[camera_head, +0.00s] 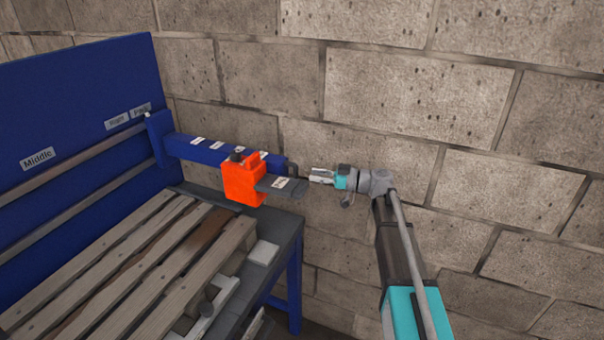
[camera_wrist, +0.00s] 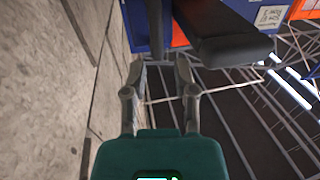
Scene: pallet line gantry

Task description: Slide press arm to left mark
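The blue press arm (camera_head: 215,152) sticks out from the blue back panel near the Park label (camera_head: 140,110). An orange block (camera_head: 243,181) with a dark grey lever (camera_head: 281,186) sits on it. A dark handle (camera_head: 292,169) is at the arm's outer end. My gripper (camera_head: 313,177) is just right of this end, fingers toward it. In the wrist view my gripper (camera_wrist: 160,62) is open, with a gap between its fingertips. A dark upright bar (camera_wrist: 155,25) shows beyond the gap, and the lever (camera_wrist: 222,42) beside the right finger. The left mark is not in view.
The Right label (camera_head: 117,122) and Middle label (camera_head: 38,159) are along the back panel above two rails (camera_head: 75,156). A wooden pallet (camera_head: 110,265) lies on the table below the arm. A block wall (camera_head: 420,95) stands close behind my gripper.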

